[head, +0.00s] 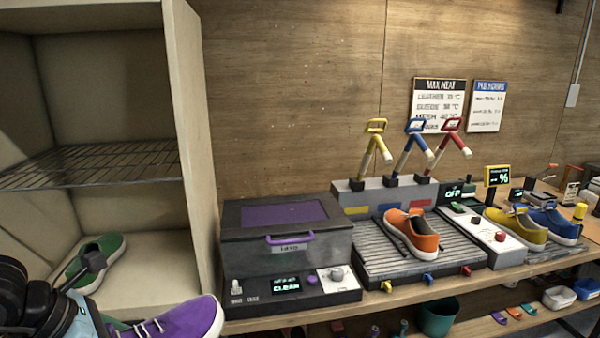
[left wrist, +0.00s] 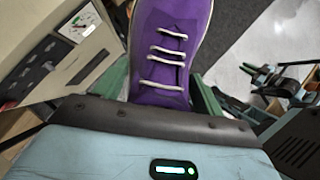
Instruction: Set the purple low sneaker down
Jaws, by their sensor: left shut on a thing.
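The purple low sneaker (head: 185,320) is at the bottom edge of the head view, toe to the right, partly cut off by the frame. It has white laces and a pale sole. My left gripper (head: 108,322) is shut on it near its rear. In the left wrist view the sneaker (left wrist: 168,45) extends away from the gripper (left wrist: 160,92), with green parts on both sides of it. Its heel is hidden. A dark mechanical part at the right of the left wrist view may be my right gripper (left wrist: 283,82); its jaws are unclear.
A green sneaker (head: 98,262) stands in the open cabinet (head: 190,150), below a wire shelf (head: 90,165). Right of it are a grey machine with purple handle (head: 290,238), an orange sneaker (head: 412,232) on a ribbed rack, and yellow (head: 517,224) and blue (head: 557,226) sneakers.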

